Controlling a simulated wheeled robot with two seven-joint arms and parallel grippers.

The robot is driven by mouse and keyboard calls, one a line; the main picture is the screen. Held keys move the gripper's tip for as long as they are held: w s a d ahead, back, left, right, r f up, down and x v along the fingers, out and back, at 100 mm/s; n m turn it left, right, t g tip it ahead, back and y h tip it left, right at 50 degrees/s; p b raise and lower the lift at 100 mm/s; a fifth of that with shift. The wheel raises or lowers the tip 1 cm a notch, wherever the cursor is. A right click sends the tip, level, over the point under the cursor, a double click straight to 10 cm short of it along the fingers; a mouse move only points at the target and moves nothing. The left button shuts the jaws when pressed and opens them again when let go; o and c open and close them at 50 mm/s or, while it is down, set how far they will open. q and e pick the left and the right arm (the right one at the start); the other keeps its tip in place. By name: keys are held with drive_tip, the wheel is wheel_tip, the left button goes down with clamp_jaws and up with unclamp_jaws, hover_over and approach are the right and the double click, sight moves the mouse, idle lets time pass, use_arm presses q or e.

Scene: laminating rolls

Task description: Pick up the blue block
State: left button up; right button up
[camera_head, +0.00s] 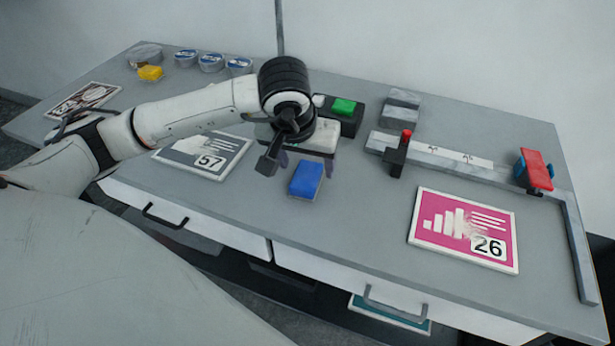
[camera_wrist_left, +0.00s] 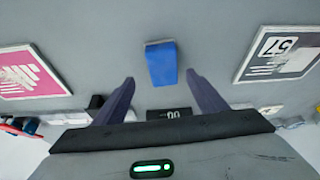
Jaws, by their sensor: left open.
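The blue block (camera_head: 306,179) lies on the grey table near its front edge in the head view. My left gripper (camera_head: 301,165) is above the table, just behind the block. In the left wrist view, the blue block (camera_wrist_left: 161,63) is ahead of the two purple fingers of my left gripper (camera_wrist_left: 158,88), roughly centred between them. The fingers are apart with nothing between them. I cannot tell the exact height of the fingers over the table. My right gripper is not in either view.
A grey card marked 57 (camera_head: 203,154) lies left of the block, a pink card marked 26 (camera_head: 464,229) to the right. A green block (camera_head: 344,106) sits on a dark box behind my gripper. A long metal rail (camera_head: 445,157) with a red clamp (camera_head: 537,170) stands right. Table between block and pink card is clear.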

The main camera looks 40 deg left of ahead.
sight(306, 176)
use_arm(q)
drive_tip(key=shift+s+a+p+x, duration=0.15)
drive_tip(key=shift+p+x, duration=0.05)
drive_tip(key=shift+x, duration=1.35)
drive_tip(key=shift+s+a+p+x, duration=0.15)
drive_tip(key=shift+x, duration=1.35)
drive_tip(key=shift+f, duration=0.1)
drive_tip(key=c, duration=1.2)
drive_tip(key=shift+o, duration=0.2)
wheel_tip(306, 176, up, 10)
